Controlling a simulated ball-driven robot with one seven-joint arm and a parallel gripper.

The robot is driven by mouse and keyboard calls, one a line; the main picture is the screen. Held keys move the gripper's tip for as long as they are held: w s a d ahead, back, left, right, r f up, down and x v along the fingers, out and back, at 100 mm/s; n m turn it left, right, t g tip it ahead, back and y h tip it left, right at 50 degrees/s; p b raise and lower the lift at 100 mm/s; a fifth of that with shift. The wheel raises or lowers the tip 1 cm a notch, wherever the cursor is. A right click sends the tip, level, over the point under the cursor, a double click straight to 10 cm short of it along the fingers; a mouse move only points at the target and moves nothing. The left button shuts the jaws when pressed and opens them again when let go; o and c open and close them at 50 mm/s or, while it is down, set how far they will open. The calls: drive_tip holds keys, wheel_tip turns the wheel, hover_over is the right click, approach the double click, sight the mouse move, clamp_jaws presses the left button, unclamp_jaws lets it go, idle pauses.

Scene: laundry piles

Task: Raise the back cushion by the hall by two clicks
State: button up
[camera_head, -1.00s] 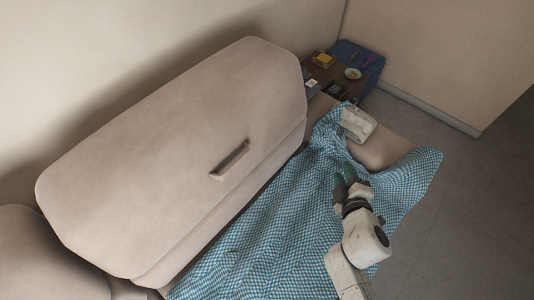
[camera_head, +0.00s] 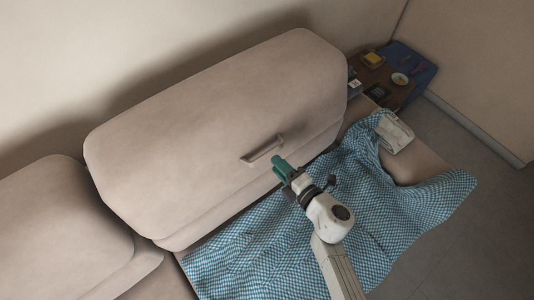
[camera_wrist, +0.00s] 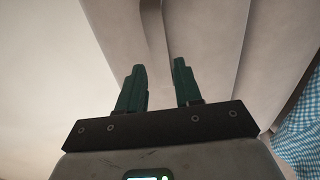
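The beige back cushion (camera_head: 210,130) stands against the wall, with a grey-brown bar handle (camera_head: 263,149) on its front face. My gripper (camera_head: 279,166) is just below and to the right of the handle in the head view, apart from it as far as I can tell. In the wrist view my gripper (camera_wrist: 159,85) has its two green fingers apart with nothing between them. The cushion's beige surface (camera_wrist: 205,40) fills the middle of that view, and a strap-like strip, likely the handle (camera_wrist: 156,45), runs down beyond the fingertips.
A blue-and-white checked cloth (camera_head: 270,240) covers the seat, with a folded white item (camera_head: 393,132) on it. A side table with small items and a blue cloth (camera_head: 415,68) stands at the back right. Another beige cushion (camera_head: 60,225) is at the left. Floor (camera_head: 490,230) is clear at right.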

sight(267, 154)
drive_tip(key=b+x, duration=0.1)
drive_tip(key=x, duration=0.5)
drive_tip(key=shift+w+a, duration=0.1)
clamp_jaws()
idle(0.5)
